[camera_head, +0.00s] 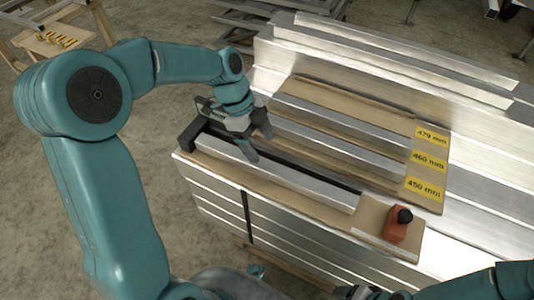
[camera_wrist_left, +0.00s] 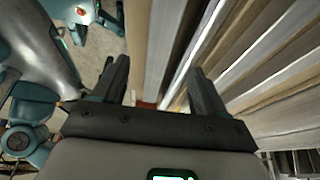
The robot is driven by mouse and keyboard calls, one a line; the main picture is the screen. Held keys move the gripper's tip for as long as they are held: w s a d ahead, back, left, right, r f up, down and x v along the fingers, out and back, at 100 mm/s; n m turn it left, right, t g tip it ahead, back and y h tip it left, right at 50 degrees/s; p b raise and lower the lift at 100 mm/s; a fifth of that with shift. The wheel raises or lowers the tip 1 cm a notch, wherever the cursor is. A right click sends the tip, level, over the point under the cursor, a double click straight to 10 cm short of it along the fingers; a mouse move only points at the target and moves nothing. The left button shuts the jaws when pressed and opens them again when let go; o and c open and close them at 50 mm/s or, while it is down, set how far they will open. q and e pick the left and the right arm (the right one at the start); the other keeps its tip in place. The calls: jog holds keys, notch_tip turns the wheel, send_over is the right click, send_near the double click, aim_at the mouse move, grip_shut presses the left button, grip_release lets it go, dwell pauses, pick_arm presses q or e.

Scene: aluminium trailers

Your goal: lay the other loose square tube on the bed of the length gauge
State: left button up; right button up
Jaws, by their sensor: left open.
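A bright square tube (camera_head: 300,183) lies along the bed of the length gauge, on a wooden board at the front edge of the stack. A black end stop (camera_head: 188,138) stands at its left end and a dark strip runs behind it. My left gripper (camera_head: 258,144) is open above the left part of this tube. In the left wrist view its fingers (camera_wrist_left: 160,92) are apart, with pale lengthwise strips beyond them. Two more square tubes (camera_head: 350,110) (camera_head: 345,147) lie in the labelled board behind. Part of my right gripper (camera_head: 370,292) shows at the bottom edge; its jaws cannot be made out.
An orange-red block with a black knob (camera_head: 397,224) sits at the gauge's right end. Long aluminium profiles (camera_head: 400,55) lie at the back. Concrete floor is open at left.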

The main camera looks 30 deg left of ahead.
pick_arm(q)
jog(key=v, duration=0.2)
jog(key=shift+a+r, duration=0.2)
jog(key=shift+r, duration=0.15)
jog(key=shift+s, duration=0.1)
